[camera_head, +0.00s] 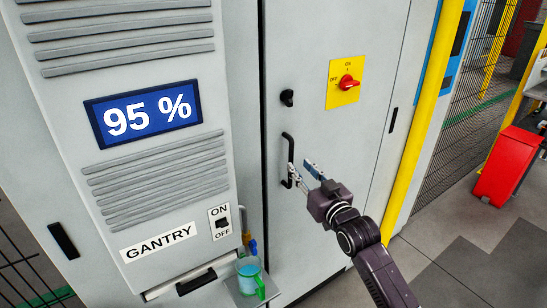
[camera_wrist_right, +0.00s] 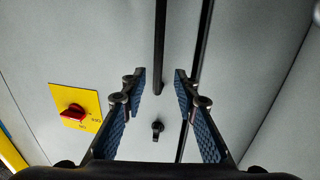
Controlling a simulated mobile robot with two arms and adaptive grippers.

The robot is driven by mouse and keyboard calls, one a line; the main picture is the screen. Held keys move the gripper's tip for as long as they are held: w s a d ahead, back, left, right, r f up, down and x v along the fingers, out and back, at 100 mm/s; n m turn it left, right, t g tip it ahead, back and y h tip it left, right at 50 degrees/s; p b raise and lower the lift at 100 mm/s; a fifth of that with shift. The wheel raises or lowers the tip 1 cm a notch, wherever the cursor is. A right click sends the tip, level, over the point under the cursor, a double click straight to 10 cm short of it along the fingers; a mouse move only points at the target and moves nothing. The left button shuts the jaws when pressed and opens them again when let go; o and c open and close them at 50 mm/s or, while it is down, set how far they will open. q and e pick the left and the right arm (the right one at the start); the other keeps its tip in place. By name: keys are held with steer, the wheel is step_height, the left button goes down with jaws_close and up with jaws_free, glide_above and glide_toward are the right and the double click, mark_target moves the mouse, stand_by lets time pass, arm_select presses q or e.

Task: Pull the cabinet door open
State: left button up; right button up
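The grey cabinet door (camera_head: 335,150) fills the middle of the head view and looks shut, with a dark seam along its left edge. Its black vertical bar handle (camera_head: 287,160) is near that seam. My right gripper (camera_head: 303,170) is at the handle, reaching in from the lower right. In the right wrist view my gripper (camera_wrist_right: 160,88) is open, with a blue-padded finger on each side. The handle (camera_wrist_right: 159,45) lines up with the gap between the fingers there. I cannot tell whether a finger touches it. My left gripper is not in view.
A black knob (camera_head: 287,97) sits above the handle, and a red switch on a yellow plate (camera_head: 346,83) is to its right.

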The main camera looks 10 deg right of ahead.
mark_target(292, 157)
steer(key=w, duration=0.2)
steer(key=w+p, duration=0.1)
steer(key=w, duration=0.3)
steer(key=shift+a, duration=0.35)
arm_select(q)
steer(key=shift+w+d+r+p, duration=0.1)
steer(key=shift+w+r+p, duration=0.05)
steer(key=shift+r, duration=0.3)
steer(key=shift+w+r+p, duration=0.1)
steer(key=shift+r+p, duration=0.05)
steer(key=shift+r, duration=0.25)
arm_select(e)
steer(key=shift+w+a, duration=0.15)
steer(key=shift+w, duration=0.75)
steer(key=shift+f, duration=0.1)
jaws_close()
